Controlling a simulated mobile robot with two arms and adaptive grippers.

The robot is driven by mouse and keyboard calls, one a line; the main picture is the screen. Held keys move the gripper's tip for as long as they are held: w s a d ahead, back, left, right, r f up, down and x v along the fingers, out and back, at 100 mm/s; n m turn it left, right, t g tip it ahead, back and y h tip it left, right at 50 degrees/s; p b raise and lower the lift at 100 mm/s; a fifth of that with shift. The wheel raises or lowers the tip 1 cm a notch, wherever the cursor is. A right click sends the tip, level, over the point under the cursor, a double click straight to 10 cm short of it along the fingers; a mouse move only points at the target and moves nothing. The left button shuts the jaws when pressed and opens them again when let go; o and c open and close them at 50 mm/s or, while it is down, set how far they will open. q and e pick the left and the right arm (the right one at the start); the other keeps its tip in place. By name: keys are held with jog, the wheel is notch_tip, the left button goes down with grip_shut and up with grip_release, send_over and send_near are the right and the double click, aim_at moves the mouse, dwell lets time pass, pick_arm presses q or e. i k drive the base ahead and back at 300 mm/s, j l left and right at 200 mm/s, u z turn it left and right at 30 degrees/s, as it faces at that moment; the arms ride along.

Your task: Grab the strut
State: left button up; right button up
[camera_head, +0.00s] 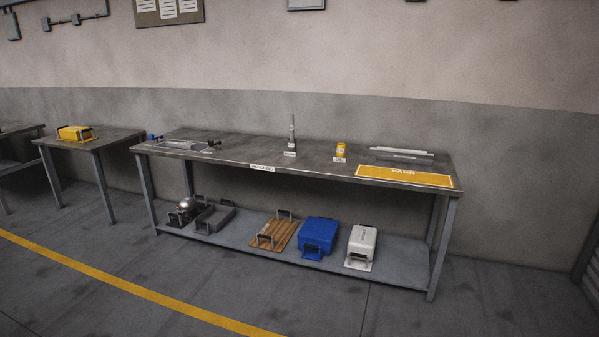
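A workbench (230,150) stands against the wall. A slim grey upright piece (292,133) with a thin top stands near its middle, with a small label at its foot. A long, light grey bar-like piece (402,152) lies at the back right, with a label in front. I cannot tell for sure which of these is the strut. Neither of my grippers shows in the head view.
A yellow jar (341,149) and a yellow "PARK" mat (405,177) are on the bench; a flat grey fixture (186,145) is at its left. The lower shelf holds a blue case (318,234), a white case (361,243) and a wooden board (275,232). Open floor lies in front.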

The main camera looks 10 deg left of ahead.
aim_at(186, 146)
jog(key=i+j+u, duration=0.15)
jog(key=i+j, duration=0.4)
jog(key=i+j+u, duration=0.15)
jog(key=i+j, duration=0.45)
jog(key=i+j+u, duration=0.15)
jog(key=i+j, duration=0.35)
jog(key=i+j+u, duration=0.15)
jog(key=i+j, duration=0.25)
jog(key=i, duration=0.35)
jog(key=i+j, duration=0.65)
